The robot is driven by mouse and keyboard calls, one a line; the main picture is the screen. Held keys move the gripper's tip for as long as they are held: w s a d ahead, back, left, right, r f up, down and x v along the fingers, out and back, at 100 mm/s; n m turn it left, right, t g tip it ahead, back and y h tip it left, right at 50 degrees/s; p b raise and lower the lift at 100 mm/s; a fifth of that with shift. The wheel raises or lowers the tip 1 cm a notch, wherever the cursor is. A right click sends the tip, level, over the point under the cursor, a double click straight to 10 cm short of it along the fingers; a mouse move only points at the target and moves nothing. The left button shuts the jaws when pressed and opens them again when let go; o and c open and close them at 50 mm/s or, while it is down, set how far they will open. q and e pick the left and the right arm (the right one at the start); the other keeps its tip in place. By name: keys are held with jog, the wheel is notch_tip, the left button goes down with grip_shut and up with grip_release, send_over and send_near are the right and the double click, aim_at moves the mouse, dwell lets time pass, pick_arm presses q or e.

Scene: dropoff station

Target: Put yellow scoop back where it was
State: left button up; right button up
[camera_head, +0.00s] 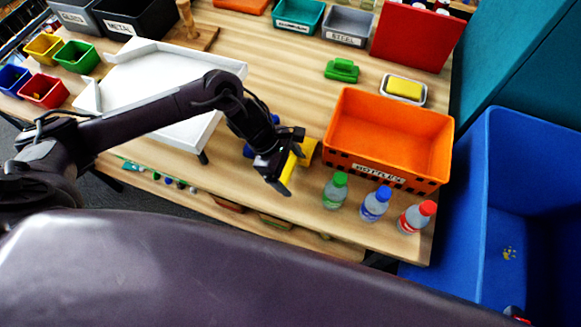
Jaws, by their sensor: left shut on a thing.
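The yellow scoop (307,151) is at the front part of the wooden table, between the white tray and the orange bottle bin. My left gripper (284,176) is shut on the scoop, and its fingers hide part of it. I cannot tell whether the scoop touches the table or is held just above it. A small blue thing (249,150) shows partly behind my left wrist. My right gripper is not in view.
The orange bin (345,145) stands right of the scoop. Green-, blue- and red-capped bottles (375,204) stand before it. The white tray (165,75) lies left, under my arm. A green brush-like thing (341,70) and a sponge dish (404,89) lie behind. A blue bin (470,215) stands right.

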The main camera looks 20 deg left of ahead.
pick_arm(q)
jog(key=o, duration=1.1)
jog(key=shift+r, duration=0.1)
jog(key=shift+a+r, duration=0.15)
jog(key=b+v, duration=0.3)
jog(key=v, duration=0.8)
jog(key=shift+r+b, duration=0.35)
